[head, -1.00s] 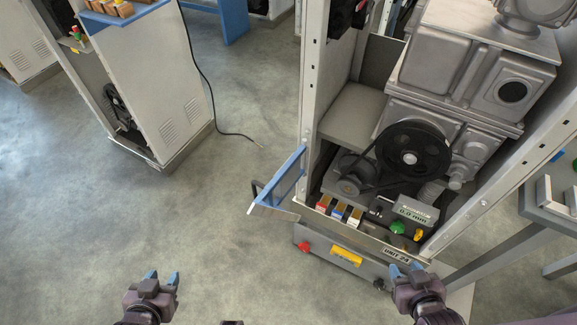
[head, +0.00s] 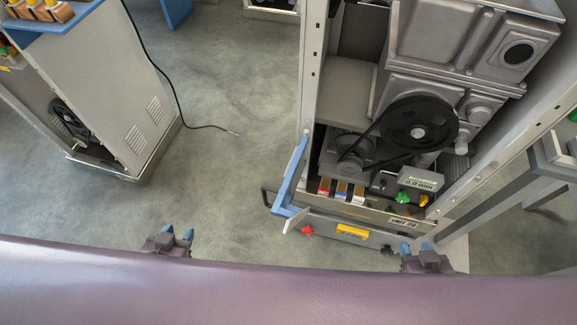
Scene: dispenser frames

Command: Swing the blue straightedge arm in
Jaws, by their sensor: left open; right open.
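The blue straightedge arm (head: 288,185) sticks out from the left front post of the open machine frame, into the free space to the left. A dark handle shows at its outer side. My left gripper (head: 177,233) is open and empty, below and left of the blue arm and apart from it. My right gripper (head: 416,246) is open and empty, in front of the lower right part of the machine's front panel. In the picture it is near a black knob; I cannot tell whether it touches anything. A purple part of my body hides the bottom of the view.
The machine holds a black pulley (head: 417,124), a green knob (head: 403,198), a grey display box (head: 421,179) and a yellow handle (head: 352,231). A red knob (head: 306,230) sits at the front left. A grey cabinet (head: 100,85) stands left. Open floor lies between.

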